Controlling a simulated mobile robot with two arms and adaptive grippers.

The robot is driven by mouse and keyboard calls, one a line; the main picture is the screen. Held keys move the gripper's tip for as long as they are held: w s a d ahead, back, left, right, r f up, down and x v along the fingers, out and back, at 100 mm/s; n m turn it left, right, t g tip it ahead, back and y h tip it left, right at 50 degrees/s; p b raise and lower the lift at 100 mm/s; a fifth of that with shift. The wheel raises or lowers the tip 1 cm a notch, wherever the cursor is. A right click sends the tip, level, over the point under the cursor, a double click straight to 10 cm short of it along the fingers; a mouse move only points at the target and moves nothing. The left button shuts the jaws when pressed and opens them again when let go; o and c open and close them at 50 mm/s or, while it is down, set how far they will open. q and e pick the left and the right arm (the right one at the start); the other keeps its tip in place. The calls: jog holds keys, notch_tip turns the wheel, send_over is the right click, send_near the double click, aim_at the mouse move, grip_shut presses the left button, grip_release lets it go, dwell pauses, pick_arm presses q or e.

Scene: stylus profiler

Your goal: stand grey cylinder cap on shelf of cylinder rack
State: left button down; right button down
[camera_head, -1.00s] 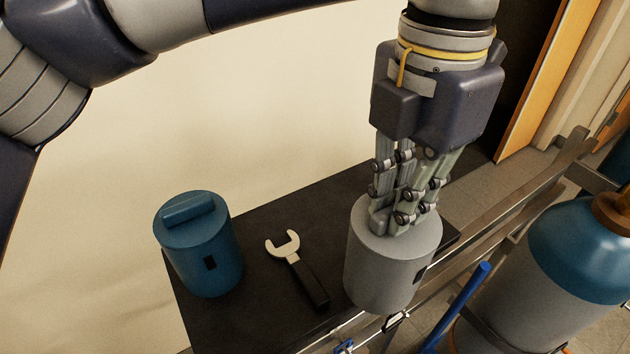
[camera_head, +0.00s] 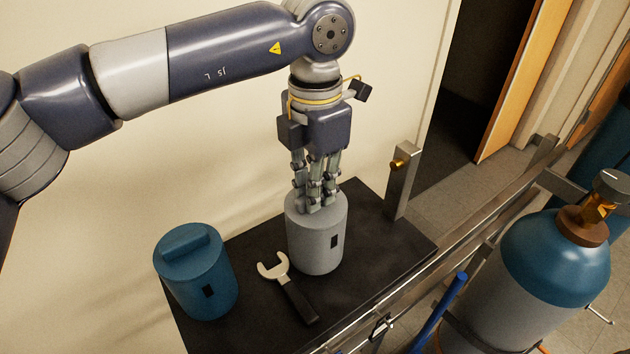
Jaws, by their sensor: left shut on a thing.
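The grey cylinder cap (camera_head: 315,240) is upright on or just above the black shelf (camera_head: 392,262) of the cylinder rack; I cannot tell if its base touches. My left gripper (camera_head: 317,202) comes down on it from above, shut at the cap's top. The fingers hide the part of the top that they hold. A small dark slot shows on the cap's side. My right gripper is not in view.
A blue cap (camera_head: 196,275) stands at the shelf's left end. A wrench (camera_head: 288,285) with a black handle lies between the caps. A metal post (camera_head: 402,180) rises at the back right.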

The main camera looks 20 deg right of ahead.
pick_arm(q)
jog(key=shift+f, duration=0.35)
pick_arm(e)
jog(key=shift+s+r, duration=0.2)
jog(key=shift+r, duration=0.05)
pick_arm(q)
jog(key=shift+f, duration=0.15)
jog(key=c, duration=1.6)
grip_release()
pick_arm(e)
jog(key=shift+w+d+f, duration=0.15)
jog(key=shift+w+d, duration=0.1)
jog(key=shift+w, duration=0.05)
pick_arm(q)
jog(key=shift+o, duration=0.2)
